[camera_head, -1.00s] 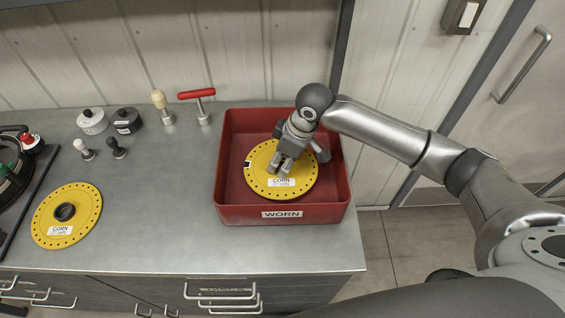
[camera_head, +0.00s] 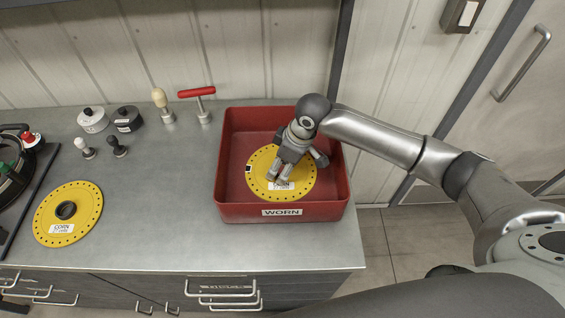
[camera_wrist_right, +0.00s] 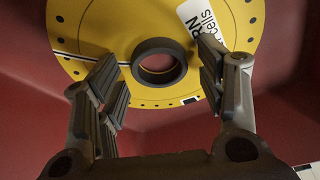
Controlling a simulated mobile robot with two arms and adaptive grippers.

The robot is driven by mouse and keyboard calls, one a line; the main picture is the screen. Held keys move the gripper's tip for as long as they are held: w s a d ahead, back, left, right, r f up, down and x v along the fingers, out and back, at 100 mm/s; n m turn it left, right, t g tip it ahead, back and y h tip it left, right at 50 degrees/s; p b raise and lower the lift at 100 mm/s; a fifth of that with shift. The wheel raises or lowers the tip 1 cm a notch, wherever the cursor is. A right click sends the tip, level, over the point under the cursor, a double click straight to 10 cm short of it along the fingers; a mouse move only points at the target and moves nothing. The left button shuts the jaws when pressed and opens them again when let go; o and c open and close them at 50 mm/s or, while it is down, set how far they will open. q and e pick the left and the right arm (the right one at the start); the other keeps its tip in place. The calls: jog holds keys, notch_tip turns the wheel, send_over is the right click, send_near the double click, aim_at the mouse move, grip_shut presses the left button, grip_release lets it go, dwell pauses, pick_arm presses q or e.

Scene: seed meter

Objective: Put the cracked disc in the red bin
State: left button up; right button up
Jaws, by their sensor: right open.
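A yellow disc labelled CORN (camera_head: 303,185) lies inside the red bin (camera_head: 232,212), whose front label reads WORN. In the right wrist view the disc (camera_wrist_right: 110,35) has a dark raised hub ring (camera_wrist_right: 159,62), a thin dark line running from its left side towards the hub, and a notch at the rim. My right gripper (camera_head: 279,178) is over the disc in the bin. Its fingers (camera_wrist_right: 160,88) are spread on either side of the hub, apart from it, and hold nothing. My left gripper is not in view.
A second yellow CORN disc (camera_head: 86,207) with a dark hub lies on the metal counter (camera_head: 150,215) at left. Small knobs, a black weight-like piece (camera_head: 127,120) and a red T-handle (camera_head: 197,93) stand at the back. The counter between that disc and the bin is clear.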

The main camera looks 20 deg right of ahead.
jog(key=shift+r, duration=0.15)
jog(key=b+v, duration=0.1)
jog(key=v, duration=1.1)
jog(key=shift+b, duration=0.3)
